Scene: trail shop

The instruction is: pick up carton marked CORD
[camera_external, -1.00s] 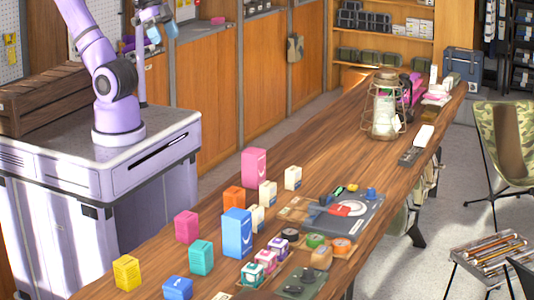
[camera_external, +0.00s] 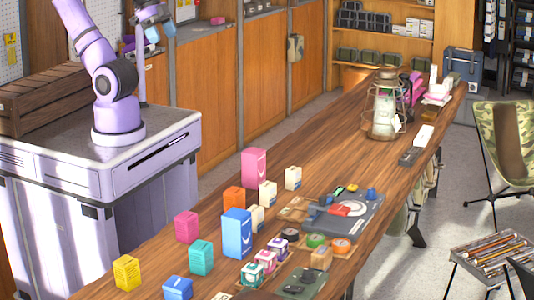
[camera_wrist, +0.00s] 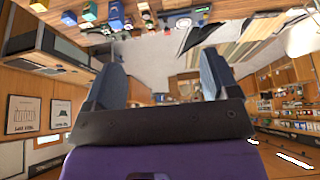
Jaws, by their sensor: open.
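Several plain-coloured cartons stand on the long wooden table in the external view: a tall pink one (camera_external: 254,168), a tall blue one (camera_external: 237,233), an orange one (camera_external: 234,200), a magenta one (camera_external: 187,227), a teal one (camera_external: 201,257), a yellow one (camera_external: 127,272) and a low blue one (camera_external: 177,289). Small cream cartons (camera_external: 293,178) stand among them. Their lettering is too small to read, so I cannot tell which is marked CORD. My gripper (camera_external: 162,33) is raised at the top left, well away from the cartons. The wrist view shows its fingers (camera_wrist: 160,78) apart with nothing between them.
The wooden table (camera_external: 330,155) also carries a lantern (camera_external: 384,108), a dark grey board (camera_external: 350,222) with small items, and several round tins. A slatted wooden crate (camera_external: 45,98) sits beside my arm. The table is clear between the lantern and the cartons.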

